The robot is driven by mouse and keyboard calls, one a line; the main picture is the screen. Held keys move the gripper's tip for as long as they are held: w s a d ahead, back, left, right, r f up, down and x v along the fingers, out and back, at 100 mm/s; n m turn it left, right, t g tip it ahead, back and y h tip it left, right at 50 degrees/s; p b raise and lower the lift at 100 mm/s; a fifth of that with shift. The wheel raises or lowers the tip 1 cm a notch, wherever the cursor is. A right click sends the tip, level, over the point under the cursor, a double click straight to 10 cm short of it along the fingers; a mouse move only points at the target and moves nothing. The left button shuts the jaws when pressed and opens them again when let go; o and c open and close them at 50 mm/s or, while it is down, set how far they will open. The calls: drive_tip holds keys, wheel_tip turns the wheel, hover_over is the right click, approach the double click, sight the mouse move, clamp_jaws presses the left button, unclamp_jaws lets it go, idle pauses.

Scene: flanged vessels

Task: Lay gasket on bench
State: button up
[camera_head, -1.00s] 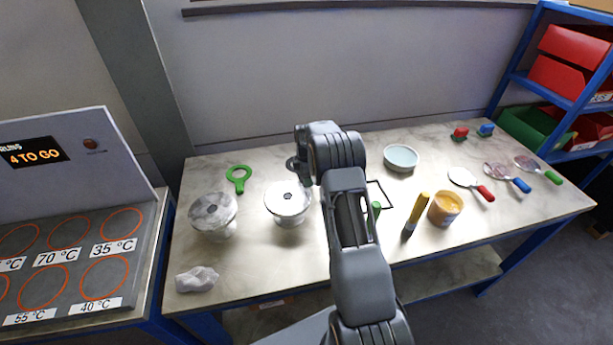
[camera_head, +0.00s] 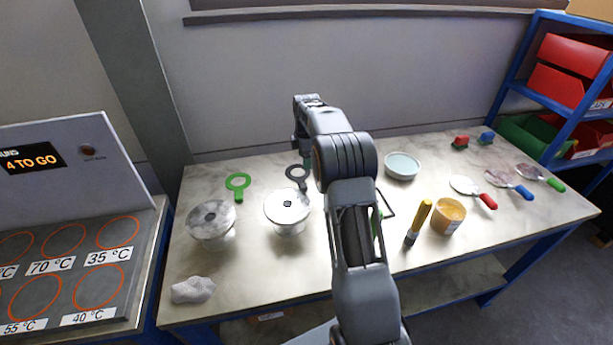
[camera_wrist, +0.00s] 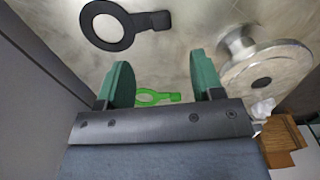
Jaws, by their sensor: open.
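A dark grey ring gasket with a tab (camera_head: 298,174) lies on the bench (camera_head: 262,258), behind the right flanged vessel. It also shows in the wrist view (camera_wrist: 108,38) at the upper left, outside my jaws. A green ring gasket with a tab (camera_head: 238,184) lies further left on the bench; in the wrist view (camera_wrist: 150,97) it shows beyond the gap between my fingers. My gripper (camera_wrist: 161,70) is open and empty, its two green fingers apart. In the head view my arm mostly hides it.
Two flanged vessels (camera_head: 212,220) (camera_head: 287,208) stand on the left half of the bench, near the gaskets. A crumpled white cloth (camera_head: 193,290) lies at the front left. A bowl (camera_head: 402,166), an orange jar (camera_head: 448,215) and a yellow-handled tool (camera_head: 418,222) are on the right.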

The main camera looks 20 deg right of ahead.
drive_tip(key=s+a+r+m+t, duration=0.2)
drive_tip(key=s+a+r+m, duration=0.65)
drive_tip(key=s+r, duration=0.4)
drive_tip(key=s+a+f+m+t, duration=0.1)
drive_tip(key=s+a+f+m, duration=0.1)
drive_tip(key=s, duration=0.7)
drive_tip(key=s+a+f+m+t, duration=0.1)
drive_tip(key=s+a+f+m, duration=0.2)
drive_tip(key=s, duration=0.6)
drive_tip(key=shift+s+a+m, duration=0.15)
drive_tip(key=shift+a+m, duration=0.2)
drive_tip(key=shift+m, duration=0.7)
drive_tip(key=shift+s, duration=0.1)
